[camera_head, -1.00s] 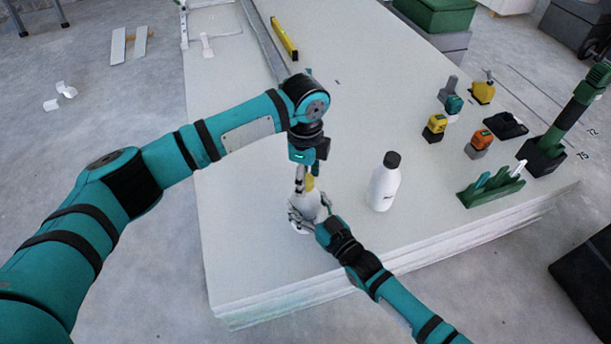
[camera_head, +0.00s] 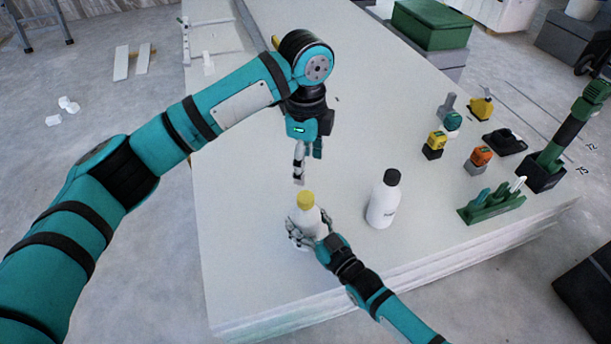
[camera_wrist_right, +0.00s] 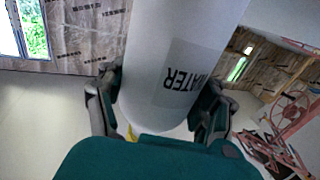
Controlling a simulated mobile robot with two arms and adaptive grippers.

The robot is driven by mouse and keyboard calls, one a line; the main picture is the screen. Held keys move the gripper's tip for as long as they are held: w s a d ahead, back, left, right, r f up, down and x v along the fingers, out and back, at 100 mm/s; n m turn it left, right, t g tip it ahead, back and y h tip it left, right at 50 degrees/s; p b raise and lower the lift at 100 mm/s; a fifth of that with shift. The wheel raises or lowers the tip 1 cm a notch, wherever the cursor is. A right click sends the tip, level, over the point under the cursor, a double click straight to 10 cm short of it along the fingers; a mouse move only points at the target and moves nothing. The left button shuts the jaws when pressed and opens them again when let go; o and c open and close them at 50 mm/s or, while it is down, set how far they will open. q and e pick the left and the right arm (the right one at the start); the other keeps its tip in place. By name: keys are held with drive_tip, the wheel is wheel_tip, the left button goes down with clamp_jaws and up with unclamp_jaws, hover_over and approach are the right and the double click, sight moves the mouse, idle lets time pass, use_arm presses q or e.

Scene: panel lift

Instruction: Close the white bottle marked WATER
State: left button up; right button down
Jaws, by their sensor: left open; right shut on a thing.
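A white bottle with a yellow cap (camera_head: 306,199) stands on the panel stack near its front edge. My right gripper (camera_head: 307,232) is shut around the body of this bottle (camera_head: 307,216). In the right wrist view the held bottle (camera_wrist_right: 175,60) fills the middle, its label reading WATER upside down, with a finger on each side. The cap sits on top of the bottle; whether it is tight I cannot tell. My left gripper (camera_head: 299,178) is open and empty, just above the cap and apart from it.
A second white bottle with a black cap (camera_head: 383,198) stands upright to the right. Farther right are a green rack (camera_head: 491,207), a yellow tool (camera_head: 435,142), an orange tool (camera_head: 481,157) and a black item (camera_head: 505,141). The stack's left part (camera_head: 240,240) is clear.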

use_arm(q)
drive_tip(key=shift+r, duration=0.7)
use_arm(e)
drive_tip(key=shift+c, duration=0.4)
unclamp_jaws()
drive_tip(key=v, duration=1.2)
